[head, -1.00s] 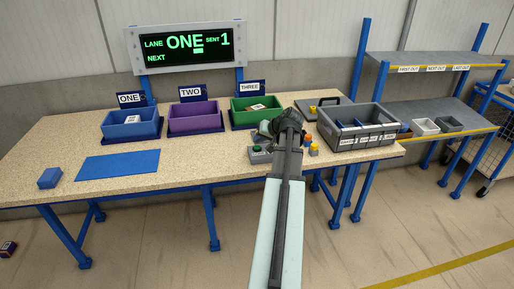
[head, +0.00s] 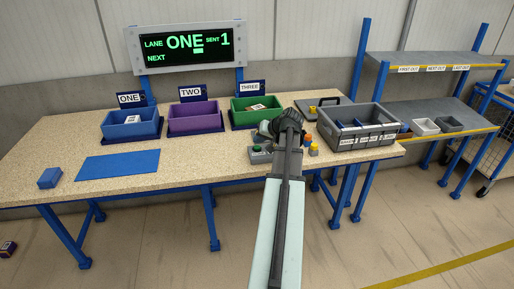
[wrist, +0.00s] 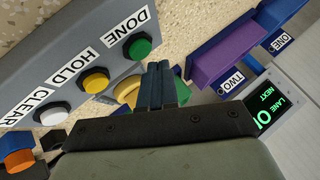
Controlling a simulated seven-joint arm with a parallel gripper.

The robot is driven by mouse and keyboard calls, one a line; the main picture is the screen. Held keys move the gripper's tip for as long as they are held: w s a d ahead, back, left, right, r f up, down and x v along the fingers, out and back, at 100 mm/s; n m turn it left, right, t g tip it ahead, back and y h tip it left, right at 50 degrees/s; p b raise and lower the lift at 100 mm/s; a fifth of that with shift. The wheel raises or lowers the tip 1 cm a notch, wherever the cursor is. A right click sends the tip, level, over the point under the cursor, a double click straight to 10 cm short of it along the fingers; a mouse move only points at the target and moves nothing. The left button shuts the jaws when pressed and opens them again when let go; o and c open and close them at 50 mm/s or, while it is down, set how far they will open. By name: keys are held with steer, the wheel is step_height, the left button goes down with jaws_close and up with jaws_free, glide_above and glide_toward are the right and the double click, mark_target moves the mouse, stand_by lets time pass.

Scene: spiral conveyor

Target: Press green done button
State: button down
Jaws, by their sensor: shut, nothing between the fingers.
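The green DONE button (wrist: 138,46) sits on a grey control box (wrist: 75,60) in the wrist view, beside a yellow HOLD button (wrist: 95,80) and a white CLEAR button (wrist: 50,113). My gripper (wrist: 160,68) is shut and empty, with its fingertips just right of and below the green button in that view. I see a gap between them in the picture, but cannot tell the height above the box. In the head view the green button (head: 257,148) shows left of my arm. My gripper (head: 268,128) there is small and partly hidden by my wrist.
Blue (head: 130,130), purple (head: 196,123) and green (head: 256,117) bins stand at the back of the table. A grey divided tote (head: 358,138) is right of my arm. A lit board (head: 190,45) reads LANE ONE, SENT 1. A blue mat (head: 118,165) lies at left.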

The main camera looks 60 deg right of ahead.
mark_target(259, 148)
steer(key=shift+f, duration=0.2)
steer(key=shift+f, duration=0.2)
steer(key=shift+f, duration=0.4)
stand_by(0.9)
steer(key=shift+r, duration=0.85)
steer(key=shift+r, duration=2.5)
